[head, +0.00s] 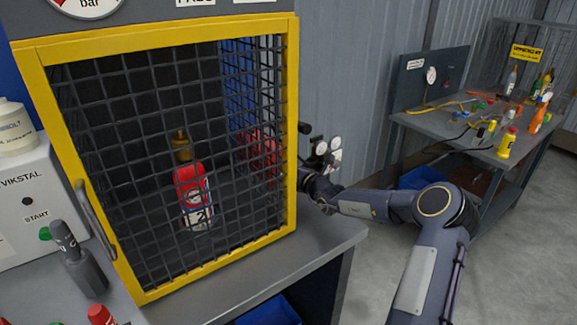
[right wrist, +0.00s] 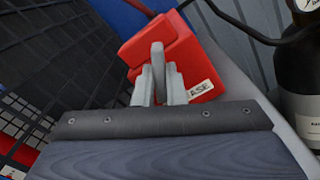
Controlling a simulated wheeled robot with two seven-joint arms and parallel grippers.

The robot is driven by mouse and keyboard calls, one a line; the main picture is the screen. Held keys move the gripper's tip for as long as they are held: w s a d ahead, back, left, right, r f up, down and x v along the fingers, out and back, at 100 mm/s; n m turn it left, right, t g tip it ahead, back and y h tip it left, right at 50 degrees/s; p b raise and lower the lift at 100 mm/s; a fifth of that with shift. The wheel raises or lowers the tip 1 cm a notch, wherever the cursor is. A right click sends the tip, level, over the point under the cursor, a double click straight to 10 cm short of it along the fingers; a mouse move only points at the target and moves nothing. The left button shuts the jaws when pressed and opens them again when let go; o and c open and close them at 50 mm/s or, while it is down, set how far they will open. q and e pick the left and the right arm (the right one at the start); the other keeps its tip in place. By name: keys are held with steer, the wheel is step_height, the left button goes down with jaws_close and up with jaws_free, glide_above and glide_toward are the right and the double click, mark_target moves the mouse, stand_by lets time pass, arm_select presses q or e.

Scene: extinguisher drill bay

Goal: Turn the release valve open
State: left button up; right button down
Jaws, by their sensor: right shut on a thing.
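The release valve shows in the right wrist view as a red box (right wrist: 178,55) with a label ending in "EASE" and a grey handle (right wrist: 157,58) in front of it. My right gripper (right wrist: 160,85) is shut on this handle, one finger on each side. In the head view my right arm reaches to the right side of the yellow-framed cage, where the frame hides the fingertips. A red shape (head: 262,150) shows through the mesh there; I cannot tell for sure if it is the valve box. My left gripper is not in view.
The yellow-framed mesh cage (head: 292,120) holds a red extinguisher (head: 191,185). A black cylinder (right wrist: 300,110) with a dial stands right of the valve in the right wrist view, and a black hose passes close by. A cluttered side bench (head: 440,128) stands at the right.

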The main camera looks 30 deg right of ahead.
steer(key=n+b, duration=0.1)
steer(key=b, duration=0.1)
steer(key=n+b, duration=0.3)
steer(key=b, duration=0.1)
steer(key=shift+f+n, duration=0.3)
steer(key=shift+r+n+b, duration=0.2)
steer(key=shift+n+b, duration=0.7)
steer(key=shift+b, duration=0.5)
steer(key=c, duration=1.5)
jaws_free()
steer(key=shift+s, duration=0.1)
steer(key=s, duration=0.7)
steer(key=shift+s+d+b, duration=0.35)
